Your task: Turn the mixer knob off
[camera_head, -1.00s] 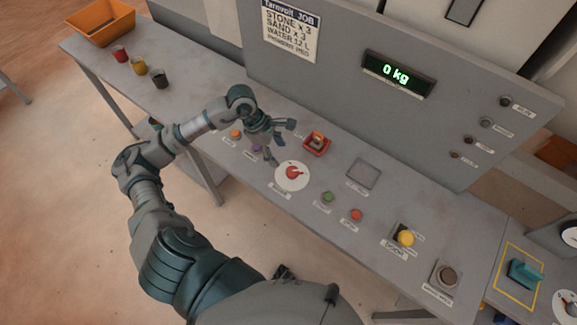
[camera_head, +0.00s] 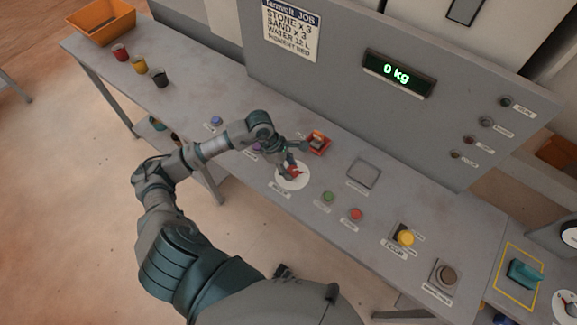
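The mixer knob (camera_head: 297,170) is a red pointer knob on a round white dial (camera_head: 292,183) on the grey console table. It is partly hidden by my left gripper. My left gripper (camera_head: 291,171) is over the dial with its fingers at the knob. I cannot tell whether the fingers touch the knob or are shut on it. My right gripper is not in view.
A red-framed switch (camera_head: 319,143) stands close behind the dial. Green (camera_head: 327,196) and red (camera_head: 355,214) buttons lie to its right, with a yellow knob (camera_head: 405,238) farther right. A grey panel with a "0 kg" display (camera_head: 398,73) rises behind.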

